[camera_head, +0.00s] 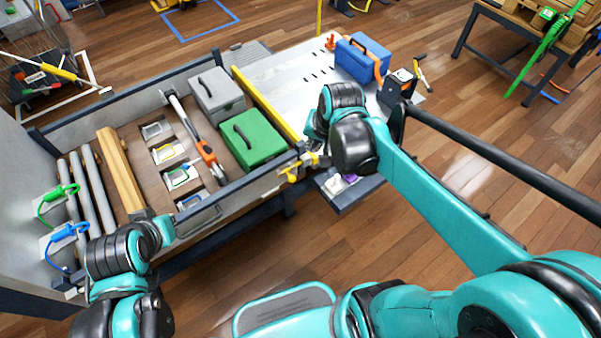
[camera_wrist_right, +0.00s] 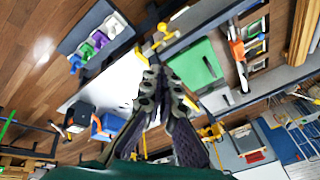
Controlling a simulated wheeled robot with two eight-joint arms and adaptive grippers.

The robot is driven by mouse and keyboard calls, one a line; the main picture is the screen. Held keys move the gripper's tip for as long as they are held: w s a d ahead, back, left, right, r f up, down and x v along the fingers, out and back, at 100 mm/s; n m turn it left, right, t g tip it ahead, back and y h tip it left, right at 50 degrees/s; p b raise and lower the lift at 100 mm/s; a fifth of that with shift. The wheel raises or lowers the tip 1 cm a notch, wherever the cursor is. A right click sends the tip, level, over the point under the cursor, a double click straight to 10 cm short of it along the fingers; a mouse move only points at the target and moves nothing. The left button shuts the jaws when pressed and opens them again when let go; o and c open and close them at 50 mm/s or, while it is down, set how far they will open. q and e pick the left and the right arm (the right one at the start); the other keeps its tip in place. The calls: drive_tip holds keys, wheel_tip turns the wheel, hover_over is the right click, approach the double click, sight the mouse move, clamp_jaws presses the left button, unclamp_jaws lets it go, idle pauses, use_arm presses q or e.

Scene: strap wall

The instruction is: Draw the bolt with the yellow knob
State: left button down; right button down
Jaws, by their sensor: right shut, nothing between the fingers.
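The yellow-knobbed bolt (camera_head: 291,175) sits at the near right corner of the grey bed's side wall, beside the green case. It also shows in the right wrist view (camera_wrist_right: 162,29), just beyond my fingertips. My right gripper (camera_head: 314,160) is shut and empty, close beside the bolt; I cannot tell whether it touches it. The right wrist view shows its fingers (camera_wrist_right: 158,72) together. The gripper partly hides the bolt's fixing on the wall. My left gripper (camera_head: 150,222) is at the near left edge of the bed, mostly hidden by its own wrist.
The bed holds a green case (camera_head: 252,137), a grey case (camera_head: 216,95), an orange-grey bar tool (camera_head: 207,152) and a wooden beam (camera_head: 119,170). A light panel (camera_head: 290,75) with a blue case (camera_head: 362,58) lies beyond the yellow edge. The floor at front right is clear.

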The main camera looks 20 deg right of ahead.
drive_tip(key=w+d+f+m+g, duration=0.1)
drive_tip(key=w+d+f+m, duration=0.1)
drive_tip(key=f, duration=0.5)
drive_tip(key=w+d+f+m+g+y, duration=0.1)
drive_tip(key=w+d+f+m+g, duration=0.1)
drive_tip(key=w+f+m, duration=0.3)
drive_tip(key=w+d+f+m+g+y, duration=0.1)
drive_tip(key=w+d+f+m, duration=0.2)
drive_tip(key=f, duration=0.7)
drive_tip(key=shift+w+f+m, duration=0.3)
drive_tip(key=shift+w, duration=0.9)
drive_tip(key=a+f+b, duration=0.5)
drive_tip(key=a+f, duration=0.1)
drive_tip(key=f, duration=0.3)
drive_tip(key=shift+s+a, duration=0.15)
drive_tip(key=shift+s, duration=0.1)
drive_tip(key=shift+r, duration=0.1)
